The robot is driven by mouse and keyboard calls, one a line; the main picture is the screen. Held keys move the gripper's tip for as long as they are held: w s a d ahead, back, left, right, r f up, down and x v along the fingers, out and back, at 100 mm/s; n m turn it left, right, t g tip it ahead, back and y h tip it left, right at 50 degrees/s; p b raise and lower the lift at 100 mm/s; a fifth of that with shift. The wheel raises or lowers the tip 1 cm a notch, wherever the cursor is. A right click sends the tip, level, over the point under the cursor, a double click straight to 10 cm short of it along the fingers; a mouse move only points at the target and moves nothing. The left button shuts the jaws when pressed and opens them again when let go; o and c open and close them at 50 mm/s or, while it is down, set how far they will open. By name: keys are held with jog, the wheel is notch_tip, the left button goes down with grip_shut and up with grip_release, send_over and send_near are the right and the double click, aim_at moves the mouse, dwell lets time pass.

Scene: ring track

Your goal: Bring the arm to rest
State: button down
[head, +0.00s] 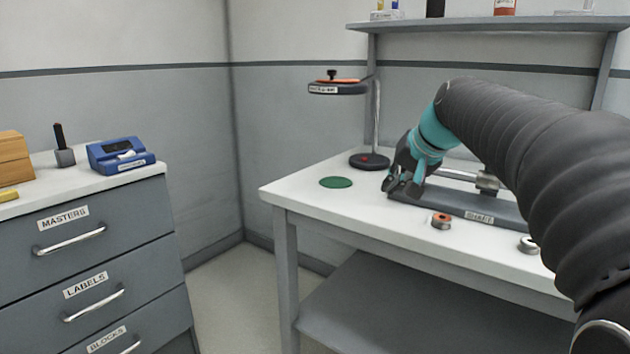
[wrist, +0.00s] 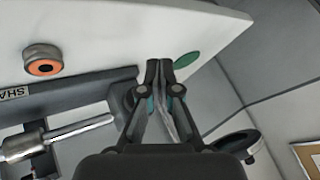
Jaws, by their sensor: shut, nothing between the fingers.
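My arm reaches in from the right of the head view, with a dark ribbed sleeve and a teal wrist. My gripper (head: 391,190) points down over the white table, at the left end of a grey fixture. In the wrist view my gripper (wrist: 165,66) has its two fingertips together with nothing between them. Whether the fingertips touch the fixture or the table cannot be told.
The grey fixture (head: 455,207) with a metal shaft lies on the table (head: 300,192). An orange-centred ring (head: 441,221), a silver ring (head: 528,245) and a green disc (head: 336,182) lie nearby. A stand (head: 369,161) rises behind. A drawer cabinet (head: 85,250) stands left, across a floor gap.

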jog(key=s+f+n+h, duration=0.1)
jog(key=s+f, duration=0.8)
jog(key=s, duration=0.6)
jog(key=s+f+n+g+h, duration=0.1)
jog(key=s+f+h, duration=0.1)
jog(key=s+f, duration=0.8)
jog(key=s, duration=0.5)
jog(key=shift+d+f+n+g, duration=0.2)
jog(key=shift+n+g, duration=0.1)
